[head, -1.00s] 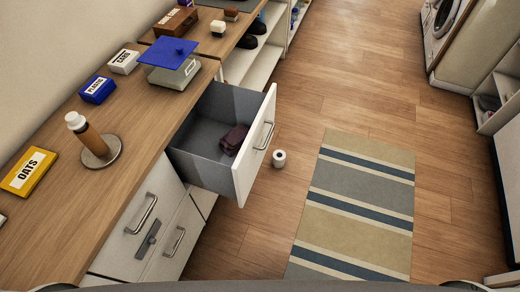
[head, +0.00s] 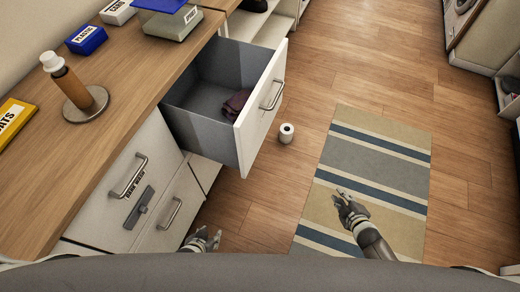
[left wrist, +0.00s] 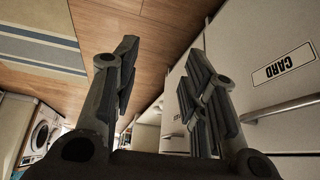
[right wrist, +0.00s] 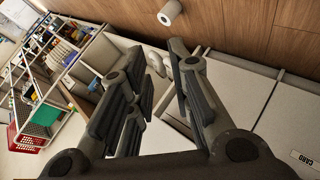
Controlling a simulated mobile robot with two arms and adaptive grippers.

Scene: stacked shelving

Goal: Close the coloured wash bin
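An open drawer-like bin (head: 218,108) with grey inside and a white front (head: 262,105) with a metal handle (head: 273,94) sticks out from the counter. A dark purple cloth (head: 236,103) lies in it. No label on its front is readable, so I cannot confirm it is the coloured wash bin. My left gripper (head: 203,236) is low, close to the cabinet fronts and nearer than the bin; its fingers are apart and empty in the left wrist view (left wrist: 158,80). My right gripper (head: 343,197) is over the rug, right of the bin, touching nothing; its fingers are apart in the right wrist view (right wrist: 160,80).
A closed labelled front (head: 122,180) with a handle is nearer than the bin. A white roll (head: 286,133) stands on the floor beside the bin front. A striped rug (head: 372,160) lies to the right.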

